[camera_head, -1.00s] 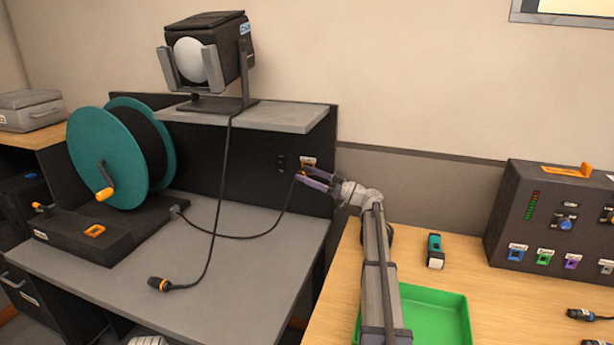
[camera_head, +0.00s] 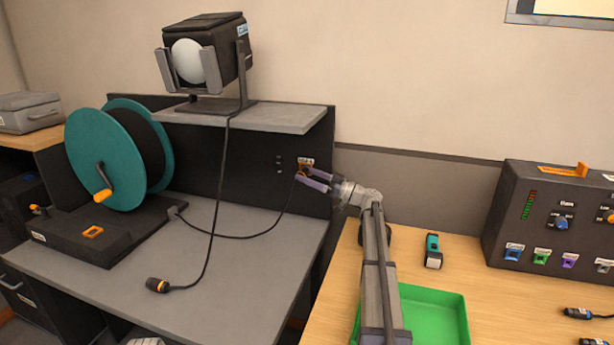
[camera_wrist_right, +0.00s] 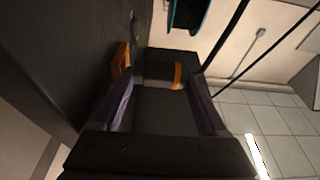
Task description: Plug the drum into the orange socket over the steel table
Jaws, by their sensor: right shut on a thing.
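The drum (camera_head: 104,160) is a teal cable reel with an orange crank on a dark base, at the left of the steel table (camera_head: 215,285). Its black cable runs right to my right gripper (camera_head: 306,180). That gripper is shut on the drum's plug (camera_wrist_right: 160,75), a dark cylinder with an orange ring. The orange socket (camera_head: 304,168) is on the dark back panel; its orange rim also shows in the right wrist view (camera_wrist_right: 122,62), just left of the plug. Whether the plug's front touches the socket I cannot tell. My left gripper is out of view.
A lamp (camera_head: 205,60) stands on the shelf (camera_head: 270,118) above; its cable hangs down to a loose plug (camera_head: 157,285) on the steel table. To the right are a wooden table (camera_head: 480,270), a green tray (camera_head: 440,310), a small teal device (camera_head: 433,251) and a control box (camera_head: 550,215).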

